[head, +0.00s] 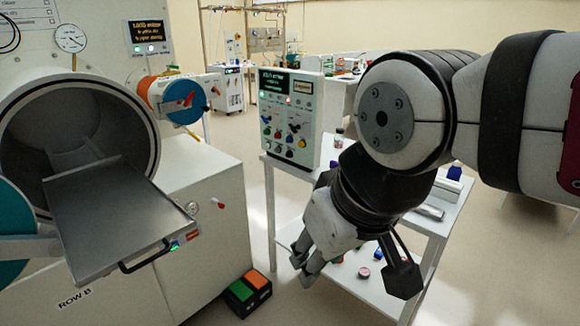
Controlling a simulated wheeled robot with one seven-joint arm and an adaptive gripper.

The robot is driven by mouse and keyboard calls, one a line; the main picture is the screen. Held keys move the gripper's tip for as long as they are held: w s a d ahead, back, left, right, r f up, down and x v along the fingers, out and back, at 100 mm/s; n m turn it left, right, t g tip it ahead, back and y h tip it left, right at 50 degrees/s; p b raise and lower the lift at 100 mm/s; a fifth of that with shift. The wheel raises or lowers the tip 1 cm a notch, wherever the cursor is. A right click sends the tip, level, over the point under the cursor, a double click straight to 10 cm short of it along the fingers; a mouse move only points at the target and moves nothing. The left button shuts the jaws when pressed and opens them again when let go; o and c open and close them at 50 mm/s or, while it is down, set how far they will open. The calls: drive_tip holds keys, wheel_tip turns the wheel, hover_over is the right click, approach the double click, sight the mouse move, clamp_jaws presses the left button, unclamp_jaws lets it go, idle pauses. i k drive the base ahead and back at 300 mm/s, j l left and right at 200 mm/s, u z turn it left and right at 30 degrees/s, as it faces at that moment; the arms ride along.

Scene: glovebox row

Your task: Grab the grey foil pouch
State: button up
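A flat, silvery-grey item (430,212) lies on the white table's top, just right of my gripper and partly hidden by my arm. It looks like the grey foil pouch, but it is too small to be sure. My gripper (354,272) hangs in front of the table and points downward.
The white table (272,212) has a control box (291,117) and a lower shelf with small items. At left, a metal tray (120,210) juts from the round chamber port (80,125). A box with green and orange tops (247,293) sits on the floor.

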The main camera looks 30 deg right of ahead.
sight(437, 215)
drive_tip(key=k+z, duration=0.2)
drive_tip(key=z, duration=1.15)
drive_tip(key=i+z, duration=0.45)
drive_tip(key=i, duration=0.15)
drive_tip(key=i+j+z, duration=0.15)
drive_tip(key=i+z, duration=0.25)
drive_tip(key=i, duration=0.15)
